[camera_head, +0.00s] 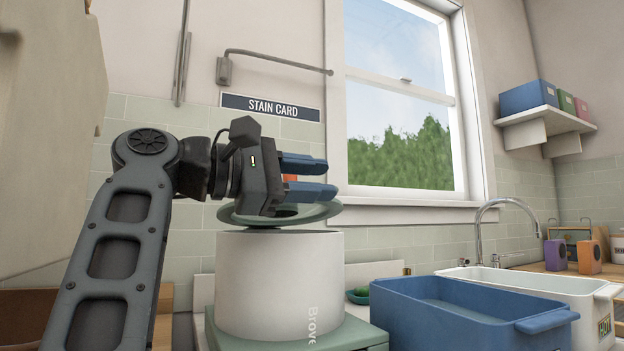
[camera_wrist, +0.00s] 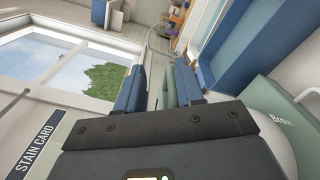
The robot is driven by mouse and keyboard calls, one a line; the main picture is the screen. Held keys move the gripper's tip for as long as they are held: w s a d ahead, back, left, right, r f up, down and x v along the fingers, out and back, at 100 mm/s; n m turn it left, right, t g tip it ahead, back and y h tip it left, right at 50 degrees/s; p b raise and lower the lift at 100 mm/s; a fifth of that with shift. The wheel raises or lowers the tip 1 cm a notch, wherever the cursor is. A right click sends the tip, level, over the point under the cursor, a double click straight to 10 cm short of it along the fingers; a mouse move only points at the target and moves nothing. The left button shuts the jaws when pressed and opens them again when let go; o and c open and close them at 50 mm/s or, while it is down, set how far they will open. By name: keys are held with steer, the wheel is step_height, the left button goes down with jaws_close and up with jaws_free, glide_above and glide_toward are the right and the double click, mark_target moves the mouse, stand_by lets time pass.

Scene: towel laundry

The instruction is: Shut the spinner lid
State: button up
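The spinner (camera_head: 280,280) is a white drum on a green base, with its side lettering partly readable. Its pale green round lid (camera_head: 322,213) shows just above the drum's top, with a dark strip between them near the left. I cannot tell whether the lid touches the rim. My gripper (camera_head: 325,178) is at the lid, its blue fingers level, one above the other, and spread apart. A small orange patch shows between the fingers near the palm. In the wrist view my gripper (camera_wrist: 158,75) is open, with a green strip between or behind its fingers. My gripper hides part of the lid.
A blue tub (camera_head: 440,312) stands close right of the spinner, with a white basin (camera_head: 560,285) and tap (camera_head: 480,225) behind it. The window (camera_head: 400,120) and stain card sign (camera_head: 271,107) are on the wall behind. A beige surface (camera_head: 45,130) fills the upper left.

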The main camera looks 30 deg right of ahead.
steer(key=shift+r, duration=0.1)
step_height(320, 180, up, 4)
steer(key=shift+s+d+r+p, duration=0.15)
steer(key=shift+r+p, duration=0.1)
steer(key=shift+p, duration=0.35)
steer(key=s+d+r+p, duration=0.1)
steer(key=s+d+r, duration=0.4)
steer(key=d, duration=0.4)
steer(key=shift+s+d+r, duration=0.35)
steer(key=shift+d+r, duration=0.05)
steer(key=shift+r, duration=0.25)
